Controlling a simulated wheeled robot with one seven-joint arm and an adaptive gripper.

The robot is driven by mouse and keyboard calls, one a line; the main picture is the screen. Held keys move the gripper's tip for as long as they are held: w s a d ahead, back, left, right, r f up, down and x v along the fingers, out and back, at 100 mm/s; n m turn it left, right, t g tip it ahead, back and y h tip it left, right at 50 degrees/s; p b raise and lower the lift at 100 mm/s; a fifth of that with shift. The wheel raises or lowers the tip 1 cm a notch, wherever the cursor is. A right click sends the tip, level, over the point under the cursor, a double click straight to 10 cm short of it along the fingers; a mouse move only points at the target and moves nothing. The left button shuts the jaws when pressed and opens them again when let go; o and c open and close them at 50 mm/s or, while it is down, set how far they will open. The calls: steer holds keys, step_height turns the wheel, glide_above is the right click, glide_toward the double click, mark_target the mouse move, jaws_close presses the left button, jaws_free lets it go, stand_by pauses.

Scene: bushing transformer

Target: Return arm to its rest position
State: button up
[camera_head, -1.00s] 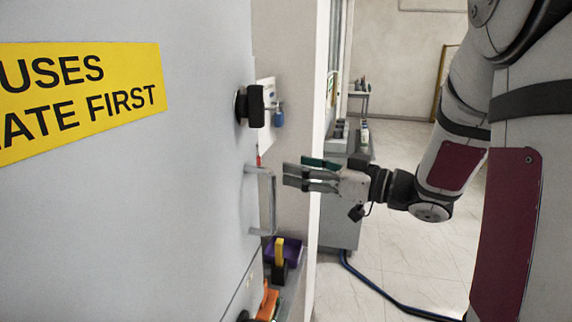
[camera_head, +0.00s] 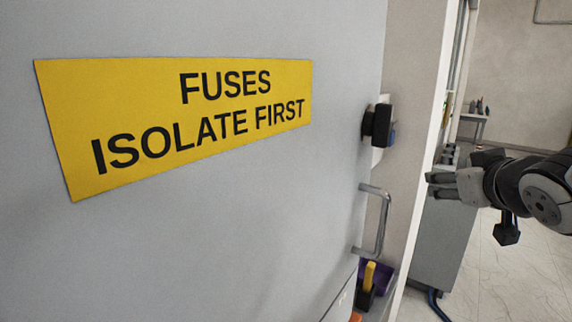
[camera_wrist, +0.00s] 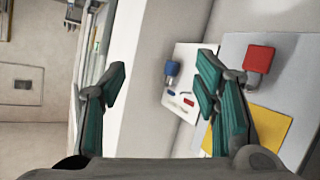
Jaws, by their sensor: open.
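My gripper (camera_head: 437,186) is at the right of the head view, to the right of the grey cabinet door and its metal handle (camera_head: 379,222), with a visible gap between them. In the wrist view my gripper (camera_wrist: 160,90) shows its two green-padded fingers spread wide, with nothing between them. Most of my arm is outside the right edge of the head view.
The grey cabinet door (camera_head: 230,225) with a yellow fuse sign (camera_head: 180,125) fills the left. A black knob (camera_head: 378,125) sticks out near its edge. A purple bin (camera_head: 375,282) is below the handle. Pale floor (camera_head: 495,270) is open at lower right.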

steer(key=s+a+f+g, duration=0.2)
steer(key=s+a, duration=0.2)
steer(key=s, duration=0.3)
steer(key=s+a+f+g+y, duration=0.1)
steer(key=s+a+f+g, duration=0.1)
steer(key=s, duration=0.5)
steer(key=s+a+f+m+g+y, duration=0.1)
steer(key=s+a+f+g, duration=0.1)
steer(key=s+a, duration=0.3)
steer(key=shift+s+a+f+g, duration=0.3)
steer(key=shift+s+g, duration=0.6)
steer(key=shift+s, duration=0.1)
stand_by(0.5)
